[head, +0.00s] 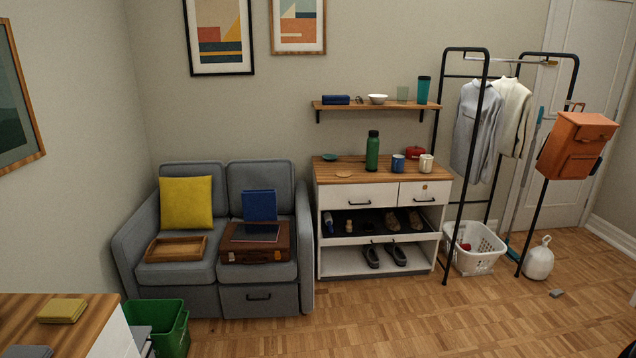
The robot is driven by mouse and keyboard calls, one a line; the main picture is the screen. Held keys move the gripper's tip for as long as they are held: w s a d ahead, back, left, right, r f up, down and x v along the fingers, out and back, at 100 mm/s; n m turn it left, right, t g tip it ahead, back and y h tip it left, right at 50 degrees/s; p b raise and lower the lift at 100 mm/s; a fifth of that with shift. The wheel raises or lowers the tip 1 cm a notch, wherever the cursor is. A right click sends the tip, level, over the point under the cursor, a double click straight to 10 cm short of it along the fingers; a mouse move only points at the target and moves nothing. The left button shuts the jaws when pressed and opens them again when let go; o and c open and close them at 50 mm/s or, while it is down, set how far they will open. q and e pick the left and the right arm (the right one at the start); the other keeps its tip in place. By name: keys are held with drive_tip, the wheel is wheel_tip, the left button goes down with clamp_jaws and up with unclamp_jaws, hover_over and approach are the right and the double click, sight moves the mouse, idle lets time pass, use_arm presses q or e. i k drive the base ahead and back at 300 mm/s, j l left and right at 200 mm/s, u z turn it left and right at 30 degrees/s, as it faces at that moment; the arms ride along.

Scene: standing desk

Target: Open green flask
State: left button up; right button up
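A green flask (372,152) with a dark cap (373,133) stands upright on the wooden top of a white cabinet (358,196) against the back wall. The cap sits on the flask. The flask is in full view, with a blue mug to its right. Neither of my grippers shows in the head view, so their state is hidden.
Next to the flask are a blue mug (398,163), a cream mug (426,164) and a red object (416,153). A shelf (370,105) hangs above. A clothes rack (487,130) stands right, a grey sofa (190,272) left. The wooden floor (400,315) in front is clear.

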sight(372, 144)
drive_tip(key=i+z, duration=0.35)
drive_tip(key=i, duration=0.6)
drive_tip(key=i+j+z, duration=0.1)
drive_tip(key=i+z, duration=0.25)
drive_tip(key=i, duration=0.6)
